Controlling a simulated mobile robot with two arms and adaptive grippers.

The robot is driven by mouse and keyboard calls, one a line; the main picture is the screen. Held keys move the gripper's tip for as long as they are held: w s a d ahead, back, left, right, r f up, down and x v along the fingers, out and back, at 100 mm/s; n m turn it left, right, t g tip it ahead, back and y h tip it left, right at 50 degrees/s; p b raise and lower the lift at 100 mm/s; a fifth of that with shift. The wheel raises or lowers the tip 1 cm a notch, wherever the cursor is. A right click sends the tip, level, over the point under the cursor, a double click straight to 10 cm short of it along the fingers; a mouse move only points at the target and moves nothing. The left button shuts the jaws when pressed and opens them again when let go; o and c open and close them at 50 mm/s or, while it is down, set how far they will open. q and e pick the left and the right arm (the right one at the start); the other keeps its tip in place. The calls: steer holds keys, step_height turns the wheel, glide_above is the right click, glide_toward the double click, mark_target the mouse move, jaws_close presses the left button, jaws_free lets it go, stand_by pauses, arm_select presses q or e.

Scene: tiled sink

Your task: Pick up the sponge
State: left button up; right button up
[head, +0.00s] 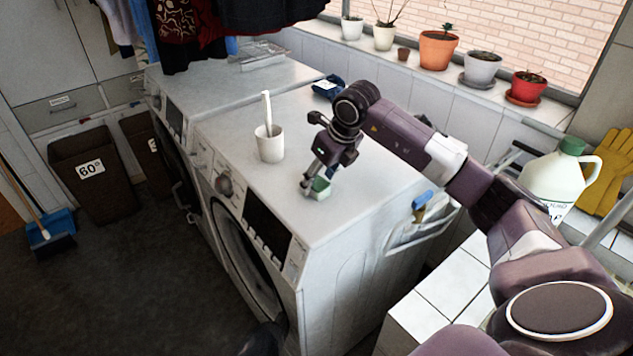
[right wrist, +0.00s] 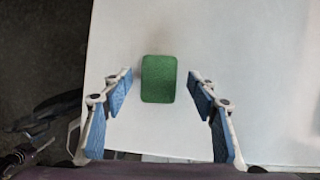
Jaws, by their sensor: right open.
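The sponge (head: 320,188) lies on top of the front washing machine, near its front right corner. In the right wrist view the sponge (right wrist: 158,79) shows as a green rounded rectangle on the white machine top. My right gripper (head: 314,185) is over the sponge in the head view. In the right wrist view my right gripper (right wrist: 160,82) is open, with a blue-padded finger on each side of the sponge and a gap to both. Nothing is held. My left gripper is not in view.
A white cup (head: 269,146) with a stick in it stands on the front washing machine (head: 240,133), left of my right gripper. A dark blue item (head: 327,87) lies behind. Potted plants (head: 437,50) line the sill. A detergent jug (head: 556,180) stands at right.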

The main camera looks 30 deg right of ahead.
mark_target(316, 181)
steer(key=shift+x, duration=0.9)
steer(key=shift+a, duration=0.1)
steer(key=shift+c, duration=0.5)
steer(key=c, duration=0.8)
steer(key=shift+c, duration=0.2)
steer(key=shift+r, duration=0.2)
step_height(316, 181, up, 20)
steer(key=b, duration=0.3)
steer(key=shift+f, duration=0.15)
